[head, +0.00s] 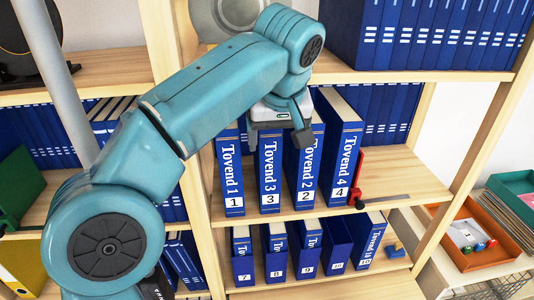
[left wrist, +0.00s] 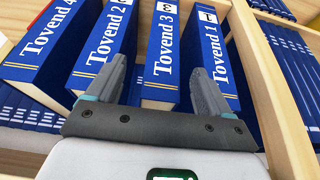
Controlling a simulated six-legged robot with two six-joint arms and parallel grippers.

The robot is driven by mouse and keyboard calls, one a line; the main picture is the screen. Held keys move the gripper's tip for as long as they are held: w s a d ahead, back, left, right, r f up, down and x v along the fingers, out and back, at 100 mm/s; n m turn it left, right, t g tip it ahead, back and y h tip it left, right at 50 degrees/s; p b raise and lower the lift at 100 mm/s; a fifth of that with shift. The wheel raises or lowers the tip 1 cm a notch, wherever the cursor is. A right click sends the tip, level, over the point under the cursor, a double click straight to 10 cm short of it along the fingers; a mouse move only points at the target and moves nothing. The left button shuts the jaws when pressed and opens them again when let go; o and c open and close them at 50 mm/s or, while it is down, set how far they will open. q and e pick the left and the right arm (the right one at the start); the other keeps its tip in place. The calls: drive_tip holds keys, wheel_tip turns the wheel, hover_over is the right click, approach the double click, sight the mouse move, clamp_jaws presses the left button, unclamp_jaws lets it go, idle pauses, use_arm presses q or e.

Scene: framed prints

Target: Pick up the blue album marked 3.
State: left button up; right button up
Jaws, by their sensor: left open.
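The blue album marked 3 (head: 270,174) stands upright on the middle shelf, between albums 1 (head: 233,180) and 2 (head: 306,172). In the left wrist view album 3 (left wrist: 162,58) shows upside down, its spine between my fingers. My left gripper (head: 281,130) is at the upper part of the albums, in front of their spines. It is open and empty in the left wrist view (left wrist: 160,78), one finger over album 2 and one over album 1. Whether the fingers touch any spine cannot be told. My arm hides the tops of albums 1 and 3 in the head view. My right gripper is not in view.
Album 4 (head: 339,155) stands at the row's right, by a red bookend (head: 358,178). Lower blue albums (head: 276,252) stand on the shelf below. A wooden upright (head: 470,150) bounds the bay at right. The middle shelf's right end is mostly clear.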

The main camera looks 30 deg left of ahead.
sight(271, 161)
use_arm(q)
drive_tip(key=shift+a+f, duration=0.4)
drive_tip(key=shift+f, duration=0.2)
drive_tip(key=x, duration=0.4)
drive_tip(key=shift+d+f, duration=0.1)
drive_tip(key=shift+f, duration=0.3)
drive_tip(key=shift+w+f, duration=0.1)
drive_tip(key=shift+f, duration=0.05)
drive_tip(key=shift+s+d, duration=0.1)
drive_tip(key=shift+s, duration=0.15)
drive_tip(key=c, duration=0.4)
drive_tip(key=shift+w, duration=0.15)
clamp_jaws()
